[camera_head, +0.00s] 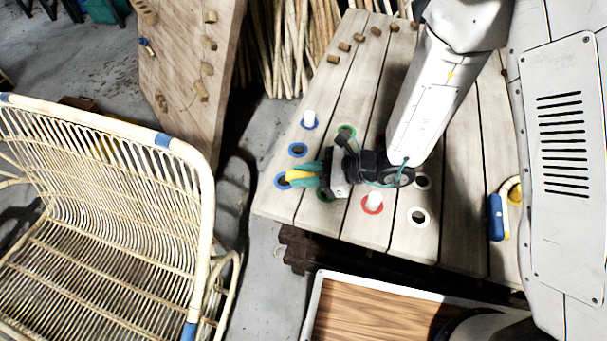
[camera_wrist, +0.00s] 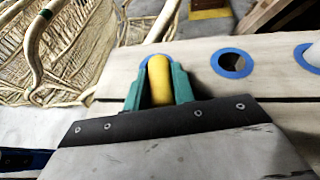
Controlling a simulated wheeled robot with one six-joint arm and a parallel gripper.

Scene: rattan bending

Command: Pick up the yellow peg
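The yellow peg (camera_head: 298,175) is at the left edge of the slatted table (camera_head: 275,207), by a blue-ringed hole (camera_head: 281,182). My gripper (camera_head: 309,175) has teal fingers on either side of the peg. In the wrist view the yellow peg (camera_wrist: 159,80) fills the space between the fingertips of my gripper (camera_wrist: 159,92), and both fingers appear to touch it. Part of a blue ring shows behind the peg. The peg's lower end is hidden, so I cannot tell whether it is still in the hole.
A white peg (camera_head: 309,118) stands in a blue ring and another white peg (camera_head: 374,200) in a red ring. A rattan chair (camera_head: 110,200) is at the left. A wooden board (camera_head: 190,70) and rattan poles (camera_head: 290,45) are behind. A wood-topped surface (camera_head: 370,318) is in front.

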